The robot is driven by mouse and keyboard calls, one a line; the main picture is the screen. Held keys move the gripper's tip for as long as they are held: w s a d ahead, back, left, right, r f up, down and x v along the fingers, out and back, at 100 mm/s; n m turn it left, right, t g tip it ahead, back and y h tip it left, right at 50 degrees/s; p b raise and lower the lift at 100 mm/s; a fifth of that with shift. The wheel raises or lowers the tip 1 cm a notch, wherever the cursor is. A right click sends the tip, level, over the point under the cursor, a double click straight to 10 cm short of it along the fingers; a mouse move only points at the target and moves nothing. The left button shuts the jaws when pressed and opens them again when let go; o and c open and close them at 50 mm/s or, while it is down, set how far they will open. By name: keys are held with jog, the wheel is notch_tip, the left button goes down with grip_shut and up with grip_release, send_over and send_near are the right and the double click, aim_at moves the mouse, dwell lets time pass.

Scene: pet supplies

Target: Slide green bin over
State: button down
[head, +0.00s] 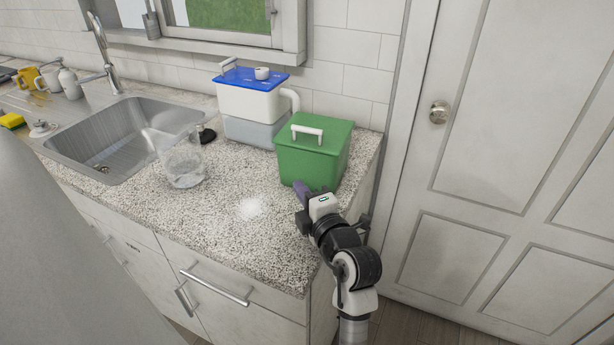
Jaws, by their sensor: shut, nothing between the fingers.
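The green bin (310,164) has a closed green lid with a white handle. It stands upright on the speckled counter (237,225), near the counter's right end. My gripper (301,189) is shut and empty at the bin's front side, low near the counter top. Its purple-tipped fingers point toward the bin's front face. I cannot tell whether they touch it.
A white and grey container with a blue lid (252,80) stands behind and left of the bin, close to it. A clear pitcher (184,163) stands left, beside the sink (125,142). White powder (249,208) lies on the counter. A door (500,150) is at the right.

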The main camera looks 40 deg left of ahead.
aim_at(312, 170)
jog(key=shift+w+a, duration=0.35)
jog(key=shift+w, duration=0.35)
jog(key=shift+w+a, duration=0.3)
jog(key=shift+w, duration=0.35)
jog(key=shift+w+a, duration=0.35)
jog(key=shift+w, duration=0.35)
jog(key=shift+p, duration=0.3)
jog(key=shift+w+r+p, duration=0.1)
jog(key=shift+w+p, duration=0.2)
jog(key=shift+w, duration=0.1)
jog(key=shift+w+a+p, duration=0.25)
jog(key=shift+w+p, duration=0.05)
jog(key=shift+w, duration=0.25)
jog(key=shift+w+a+p, duration=0.2)
jog(key=shift+w+p, duration=0.1)
jog(key=shift+w, duration=0.2)
jog(key=shift+w+a, duration=0.3)
jog(key=shift+w, duration=0.05)
jog(key=shift+d, duration=0.1)
jog(key=shift+w, duration=0.1)
